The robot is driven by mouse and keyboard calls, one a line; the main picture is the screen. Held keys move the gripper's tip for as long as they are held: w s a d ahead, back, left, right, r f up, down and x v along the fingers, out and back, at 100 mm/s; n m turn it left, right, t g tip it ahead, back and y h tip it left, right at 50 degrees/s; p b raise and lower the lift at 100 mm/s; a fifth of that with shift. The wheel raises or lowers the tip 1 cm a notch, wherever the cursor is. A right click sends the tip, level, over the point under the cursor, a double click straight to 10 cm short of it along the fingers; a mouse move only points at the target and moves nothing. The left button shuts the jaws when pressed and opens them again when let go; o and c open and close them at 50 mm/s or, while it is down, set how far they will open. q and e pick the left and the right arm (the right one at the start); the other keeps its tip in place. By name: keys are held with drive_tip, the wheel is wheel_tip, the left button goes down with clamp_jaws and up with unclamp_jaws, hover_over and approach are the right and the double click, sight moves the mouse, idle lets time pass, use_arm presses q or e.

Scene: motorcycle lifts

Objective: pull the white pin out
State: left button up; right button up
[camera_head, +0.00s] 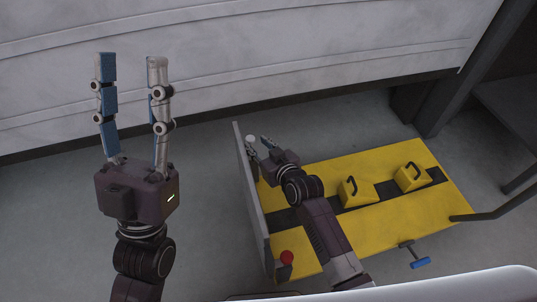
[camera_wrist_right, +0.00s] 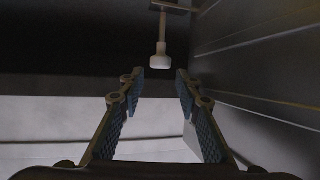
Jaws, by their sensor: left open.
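The white pin (camera_wrist_right: 161,57) has a pale knob on a thin shaft that runs up to a small bracket in the right wrist view. Its knob shows in the head view as a small white ball (camera_head: 251,138) by the upright grey plate. My right gripper (camera_wrist_right: 161,85) is open, with its two fingers apart below the knob in the wrist picture. The knob appears just beyond the fingertips, in line with the gap, not gripped. In the head view my right gripper (camera_head: 260,147) is close beside the knob. My left gripper (camera_head: 131,65) is open and empty, pointing up at the left.
A yellow lift platform (camera_head: 385,240) lies under my right arm, with two yellow handled blocks (camera_head: 358,193) on it. The upright grey plate (camera_head: 253,200) stands along its left end. A red knob (camera_head: 287,257) and a blue handle (camera_head: 421,263) are at its near side.

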drive_tip(key=v, duration=0.8)
drive_tip(key=shift+r, duration=0.2)
